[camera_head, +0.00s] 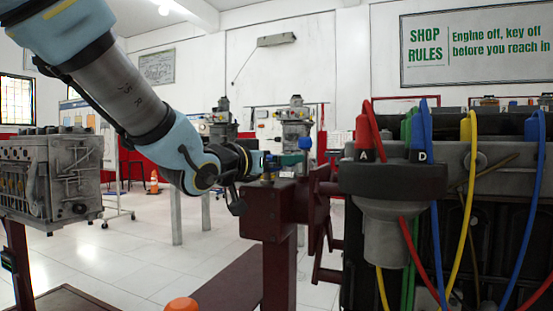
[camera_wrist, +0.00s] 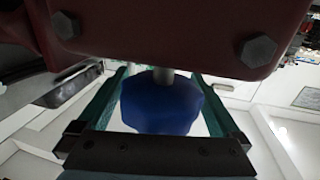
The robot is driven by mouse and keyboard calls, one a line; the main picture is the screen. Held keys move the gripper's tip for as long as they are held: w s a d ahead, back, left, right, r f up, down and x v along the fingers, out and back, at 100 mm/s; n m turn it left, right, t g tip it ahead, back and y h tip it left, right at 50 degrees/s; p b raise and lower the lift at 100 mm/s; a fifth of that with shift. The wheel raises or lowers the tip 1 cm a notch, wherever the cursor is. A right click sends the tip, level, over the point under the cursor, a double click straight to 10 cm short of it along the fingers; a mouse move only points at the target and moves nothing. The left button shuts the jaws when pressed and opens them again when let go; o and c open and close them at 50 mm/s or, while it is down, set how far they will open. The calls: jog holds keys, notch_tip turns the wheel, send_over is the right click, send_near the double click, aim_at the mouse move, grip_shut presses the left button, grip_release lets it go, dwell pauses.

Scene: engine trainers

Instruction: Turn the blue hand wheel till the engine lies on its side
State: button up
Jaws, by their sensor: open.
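The blue hand wheel (camera_wrist: 162,104) is large in the wrist view, on a short grey shaft beside a dark red housing (camera_wrist: 150,35). My gripper (camera_wrist: 160,76) is open, with one green finger on each side of the wheel. I cannot tell whether either finger touches it. In the head view my gripper (camera_head: 260,163) reaches in from the left at the top of the dark red stand (camera_head: 270,208); the wheel shows small and partly hidden there.
Another grey engine (camera_head: 65,175) stands at the left on a red stand. An orange dome (camera_head: 182,304) shows at the bottom edge. Loose leads hang down the near engine's front. Open tiled floor (camera_head: 130,245) lies between the two engines.

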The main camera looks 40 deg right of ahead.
jog(key=c, duration=1.2)
